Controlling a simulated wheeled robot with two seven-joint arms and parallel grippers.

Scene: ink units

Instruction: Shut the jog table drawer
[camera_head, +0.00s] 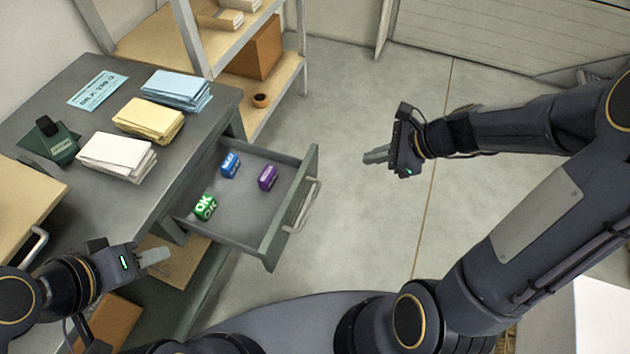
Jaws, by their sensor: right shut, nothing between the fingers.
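The jog table (195,140) is a grey table at the left. Its drawer (275,213) is pulled out toward the right, with a light handle (303,206) on its front. Inside lie a green ink unit (205,206), a blue one (230,165) and a purple one (267,178). My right gripper (370,156) is to the right of the drawer front, apart from it, shut and empty. My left gripper (160,257) is low at the left, below the drawer; I cannot tell whether its fingers are apart.
Blue (176,90), yellow (148,120) and white (117,156) paper stacks sit on the table, with a dark green stamp device (50,141). A shelf (285,90) with a cardboard box (258,50) stands behind. The floor right of the drawer is clear.

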